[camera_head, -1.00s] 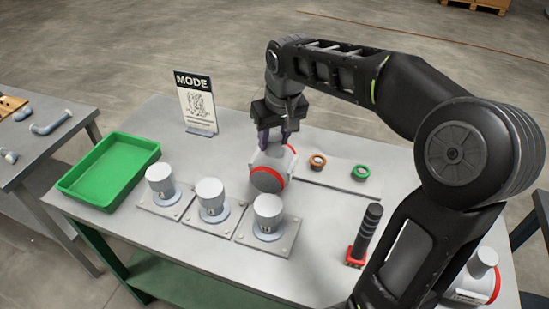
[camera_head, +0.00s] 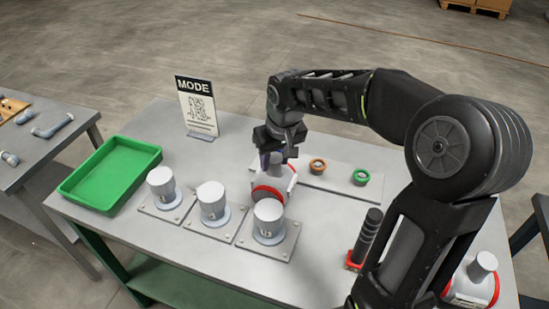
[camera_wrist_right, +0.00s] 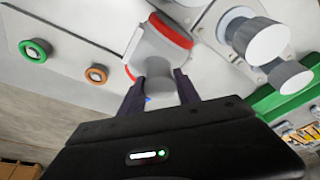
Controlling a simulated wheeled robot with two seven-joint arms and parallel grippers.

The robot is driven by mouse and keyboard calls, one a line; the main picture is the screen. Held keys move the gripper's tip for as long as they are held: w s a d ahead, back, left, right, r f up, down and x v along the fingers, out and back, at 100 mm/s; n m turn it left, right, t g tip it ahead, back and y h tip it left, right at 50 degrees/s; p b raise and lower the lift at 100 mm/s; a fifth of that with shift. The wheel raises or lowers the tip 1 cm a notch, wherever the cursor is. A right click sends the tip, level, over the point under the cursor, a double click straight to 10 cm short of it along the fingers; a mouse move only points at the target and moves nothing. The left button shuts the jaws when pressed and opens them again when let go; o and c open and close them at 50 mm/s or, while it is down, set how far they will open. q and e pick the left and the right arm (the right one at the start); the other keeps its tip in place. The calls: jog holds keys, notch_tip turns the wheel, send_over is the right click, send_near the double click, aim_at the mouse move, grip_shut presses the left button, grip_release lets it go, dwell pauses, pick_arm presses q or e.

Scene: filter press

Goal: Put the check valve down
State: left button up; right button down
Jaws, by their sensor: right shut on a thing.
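The check valve, a white body with a red ring and a grey neck, is at mid-table in the head view (camera_head: 284,180). It also shows in the right wrist view (camera_wrist_right: 158,45). My right gripper (camera_head: 273,160) is above it and shut on its neck, with one dark finger on each side in the wrist view (camera_wrist_right: 158,88). The valve is at the table surface or just above it; I cannot tell whether it touches. The front capped fitting (camera_head: 268,220) partly hides its lower front. My left gripper is out of view.
Capped fittings on plates (camera_head: 212,203) stand just in front. A green tray (camera_head: 72,186) and MODE sign (camera_head: 197,104) are left. Orange (camera_head: 318,165) and green (camera_head: 361,176) rings lie right on a pale plate. A black-handled red tool (camera_head: 368,232) and another red-ringed part (camera_head: 475,281) stand nearer.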

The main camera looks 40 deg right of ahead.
jog(key=shift+f, duration=0.1)
jog(key=c, duration=0.9)
grip_release()
jog(key=b+v, duration=0.1)
jog(key=v, duration=1.1)
jog(key=shift+o, duration=0.5)
